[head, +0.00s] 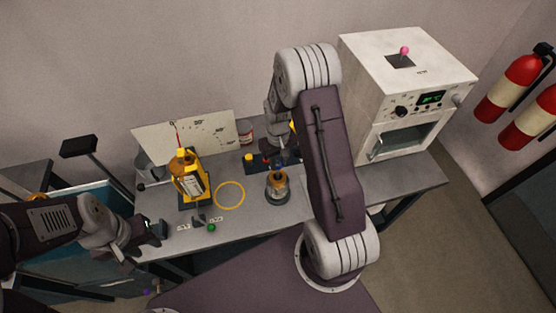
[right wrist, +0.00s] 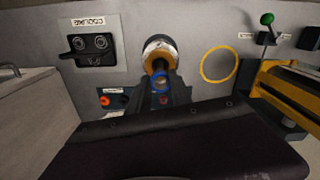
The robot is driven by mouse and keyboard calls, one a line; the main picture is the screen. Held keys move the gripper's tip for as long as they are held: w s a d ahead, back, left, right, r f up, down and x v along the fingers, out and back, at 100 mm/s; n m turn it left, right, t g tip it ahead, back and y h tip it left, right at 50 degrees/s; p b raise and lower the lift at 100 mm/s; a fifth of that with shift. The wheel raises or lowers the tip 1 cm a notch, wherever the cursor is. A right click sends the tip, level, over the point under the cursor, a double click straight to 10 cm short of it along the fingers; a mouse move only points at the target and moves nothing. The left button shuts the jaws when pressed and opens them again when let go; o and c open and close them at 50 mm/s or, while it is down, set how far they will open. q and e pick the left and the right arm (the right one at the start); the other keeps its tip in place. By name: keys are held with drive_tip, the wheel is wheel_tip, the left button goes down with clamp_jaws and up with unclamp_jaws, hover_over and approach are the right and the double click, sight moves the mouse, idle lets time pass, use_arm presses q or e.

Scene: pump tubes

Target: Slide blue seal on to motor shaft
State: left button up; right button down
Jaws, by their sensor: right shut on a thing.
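The blue seal (right wrist: 161,84) is a small blue ring held between the dark fingertips of my right gripper (right wrist: 162,92), which is shut on it. The motor (right wrist: 158,50), with a pale round body and an orange-brown band, lies just beyond the seal in the right wrist view. A dark shaft points from it toward the seal. I cannot tell whether seal and shaft touch. In the head view the motor (head: 277,188) stands on the table, and the seal is not discernible. My left gripper (head: 152,231) is near the table's front left edge; its jaw opening is unclear.
A yellow ring (head: 230,195) lies flat beside the motor. A white oven-like box (head: 408,85) stands at the right. A green-knobbed lever (right wrist: 267,25) shows in the wrist view.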

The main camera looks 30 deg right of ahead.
sight(278, 168)
drive_tip(key=shift+f+b, duration=0.3)
drive_tip(key=shift+f, duration=0.5)
use_arm(q)
drive_tip(key=shift+f, duration=0.6)
drive_tip(key=shift+r+p, duration=0.3)
drive_tip(key=shift+p, duration=0.05)
use_arm(e)
drive_tip(key=shift+r, duration=0.1)
